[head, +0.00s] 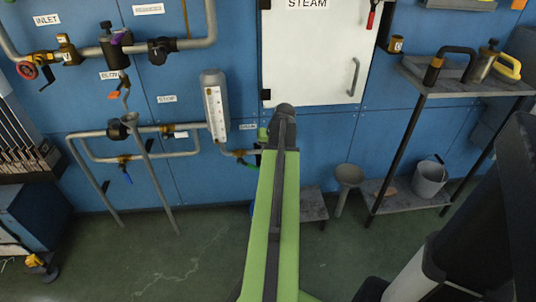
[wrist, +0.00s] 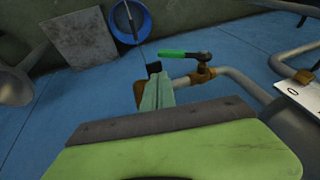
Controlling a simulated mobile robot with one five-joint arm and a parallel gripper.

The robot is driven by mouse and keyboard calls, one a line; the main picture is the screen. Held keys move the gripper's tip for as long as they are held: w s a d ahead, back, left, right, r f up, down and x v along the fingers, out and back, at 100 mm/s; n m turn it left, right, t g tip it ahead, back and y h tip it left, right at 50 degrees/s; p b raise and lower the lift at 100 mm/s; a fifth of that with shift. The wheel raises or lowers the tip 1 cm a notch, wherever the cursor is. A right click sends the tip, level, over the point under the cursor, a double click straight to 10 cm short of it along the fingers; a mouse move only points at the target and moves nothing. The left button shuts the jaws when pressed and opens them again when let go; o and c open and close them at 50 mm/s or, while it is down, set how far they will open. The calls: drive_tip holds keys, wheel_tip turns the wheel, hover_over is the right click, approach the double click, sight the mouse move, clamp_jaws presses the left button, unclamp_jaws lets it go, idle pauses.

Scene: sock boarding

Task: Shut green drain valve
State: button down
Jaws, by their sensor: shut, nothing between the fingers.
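The drain valve has a green lever (wrist: 180,54) with a dark neck on a brass body (wrist: 201,75), in the upper middle of the wrist view. The lever looks roughly in line with the short pipe beside it. In the head view a bit of the green lever (head: 246,163) shows just left of my arm, below a small white label (head: 248,126). My gripper (wrist: 154,75) is shut and empty. Its tip appears just beside the lever's free end in the wrist view; I cannot tell whether they touch. My arm hides most of the gripper in the head view.
A gauge (head: 215,105) stands on the pipework left of my arm. A white steam panel (head: 315,55) is above. A blue bucket (wrist: 128,20) and a grey slab (wrist: 80,40) show in the wrist view. A metal shelf (head: 465,88) stands right. Floor (head: 170,265) at left is clear.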

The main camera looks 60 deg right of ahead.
sight(248, 165)
drive_tip(key=w+a+f+b, duration=0.1)
drive_tip(key=w+f+b, duration=0.2)
drive_tip(key=f, duration=0.3)
drive_tip(key=shift+w+f+b, duration=0.2)
drive_tip(key=shift+b, duration=0.65)
